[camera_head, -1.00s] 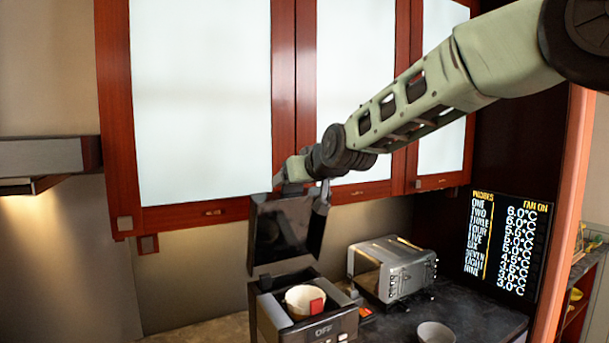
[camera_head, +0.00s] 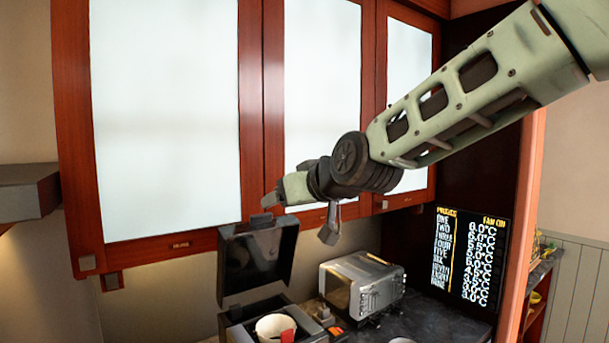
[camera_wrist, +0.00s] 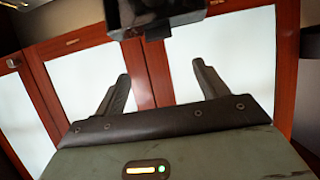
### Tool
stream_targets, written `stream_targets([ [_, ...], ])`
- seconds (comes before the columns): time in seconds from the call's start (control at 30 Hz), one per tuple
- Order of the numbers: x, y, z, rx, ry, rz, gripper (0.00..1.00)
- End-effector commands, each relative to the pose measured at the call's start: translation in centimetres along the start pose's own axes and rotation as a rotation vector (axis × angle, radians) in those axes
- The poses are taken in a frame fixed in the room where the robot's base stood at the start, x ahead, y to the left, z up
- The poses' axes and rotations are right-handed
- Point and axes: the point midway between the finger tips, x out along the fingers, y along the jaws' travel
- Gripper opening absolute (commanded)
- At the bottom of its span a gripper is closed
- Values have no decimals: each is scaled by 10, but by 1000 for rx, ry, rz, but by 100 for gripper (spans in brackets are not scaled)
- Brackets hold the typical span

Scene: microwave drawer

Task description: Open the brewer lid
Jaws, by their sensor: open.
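The brewer (camera_head: 235,331) stands on the counter at the bottom of the head view, partly cut off by the frame's edge. Its dark lid (camera_head: 256,262) is raised and stands roughly upright above the body. A white cup with a red patch (camera_head: 270,326) sits inside the brewer. My gripper (camera_head: 298,219) is open and empty, by the lid's upper edge. One finger is near the lid's top, and the other hangs to its right; I cannot tell whether either touches. In the wrist view my gripper (camera_wrist: 160,85) shows two spread fingers with nothing between them.
A silver toaster oven (camera_head: 362,284) stands right of the brewer. Wall cabinets with white panels (camera_head: 165,120) hang close behind my gripper. A dark display (camera_head: 470,258) is at the right. A grey hood (camera_head: 28,190) juts in at the left.

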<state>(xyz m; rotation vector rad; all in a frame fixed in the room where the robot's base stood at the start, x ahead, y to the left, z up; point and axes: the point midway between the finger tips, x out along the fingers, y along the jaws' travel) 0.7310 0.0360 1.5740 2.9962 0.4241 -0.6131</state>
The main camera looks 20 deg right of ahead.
Motion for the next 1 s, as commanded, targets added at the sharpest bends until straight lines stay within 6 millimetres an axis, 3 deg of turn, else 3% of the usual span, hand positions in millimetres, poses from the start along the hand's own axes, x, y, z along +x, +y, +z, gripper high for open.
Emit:
stream_targets([
  [0.4, -39, 3, 2, 5, -1, 5, 73],
  [1.0, -46, 0, 1, -1, -1, 2, 73],
])
